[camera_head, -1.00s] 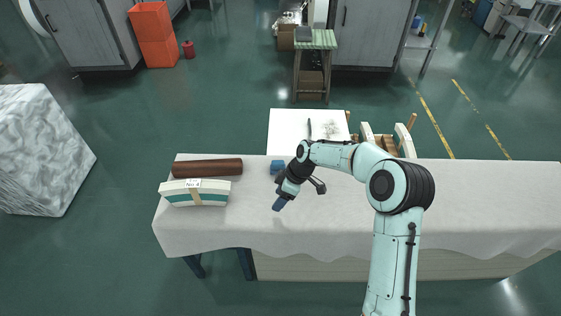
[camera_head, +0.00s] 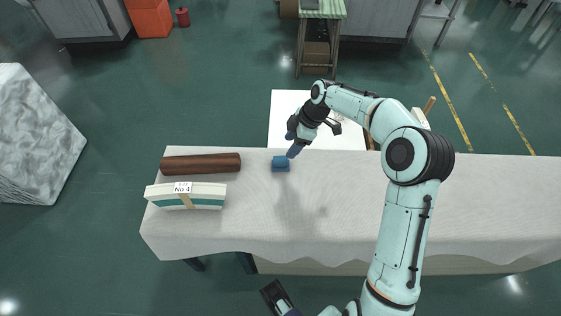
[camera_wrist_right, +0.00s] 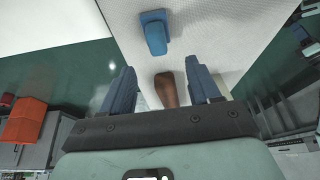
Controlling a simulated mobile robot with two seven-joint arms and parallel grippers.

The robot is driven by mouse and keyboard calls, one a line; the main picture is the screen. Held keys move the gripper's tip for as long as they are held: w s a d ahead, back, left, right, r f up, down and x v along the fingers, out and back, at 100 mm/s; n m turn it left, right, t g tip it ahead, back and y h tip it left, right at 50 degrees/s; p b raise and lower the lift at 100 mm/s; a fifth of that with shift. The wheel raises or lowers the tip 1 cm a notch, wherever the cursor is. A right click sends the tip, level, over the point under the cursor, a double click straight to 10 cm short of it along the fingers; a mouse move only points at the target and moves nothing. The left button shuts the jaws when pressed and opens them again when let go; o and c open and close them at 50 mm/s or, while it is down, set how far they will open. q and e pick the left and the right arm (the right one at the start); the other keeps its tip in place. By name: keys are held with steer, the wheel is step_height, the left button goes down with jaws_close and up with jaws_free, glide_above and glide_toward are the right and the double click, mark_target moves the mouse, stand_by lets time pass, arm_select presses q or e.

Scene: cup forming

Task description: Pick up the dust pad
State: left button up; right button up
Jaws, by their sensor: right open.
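The dust pad appears to be the small blue block (camera_head: 280,164) on the white-covered table, right of the brown roll. It also shows in the right wrist view (camera_wrist_right: 154,34), above the space between the fingertips. My right gripper (camera_head: 293,151) is just above and to the right of the blue block in the head view. In the right wrist view its two blue fingers (camera_wrist_right: 165,84) are apart, with no object gripped. The blue block is clear of both fingers.
The brown roll (camera_head: 201,163) lies left of the blue block; a white and green bundle with a "No 4" label (camera_head: 186,197) is in front of it. The white-covered table (camera_head: 350,215) is clear to the right. A white surface (camera_head: 283,113) adjoins the far edge.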

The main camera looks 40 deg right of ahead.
mark_target(281, 158)
steer(key=x, duration=0.4)
steer(key=shift+w+f+b, duration=0.1)
steer(key=shift+f+b, duration=0.15)
steer(key=shift+b, duration=0.15)
steer(key=b+x, duration=0.1)
steer(key=x, duration=0.4)
steer(key=shift+w+d+f+b, duration=0.15)
steer(key=shift+f+b, duration=0.1)
steer(key=shift+b, duration=0.15)
arm_select(q)
steer(key=shift+t+y, duration=0.4)
steer(key=shift+t, duration=0.3)
steer(key=w+f, duration=0.1)
steer(key=w+a+f, duration=0.1)
steer(key=w, duration=0.1)
steer(key=w+a+f, duration=0.1)
steer(key=shift+w+f, duration=0.2)
arm_select(e)
steer(key=shift+r, duration=0.1)
steer(key=c, duration=1)
steer(key=shift+c, duration=0.2)
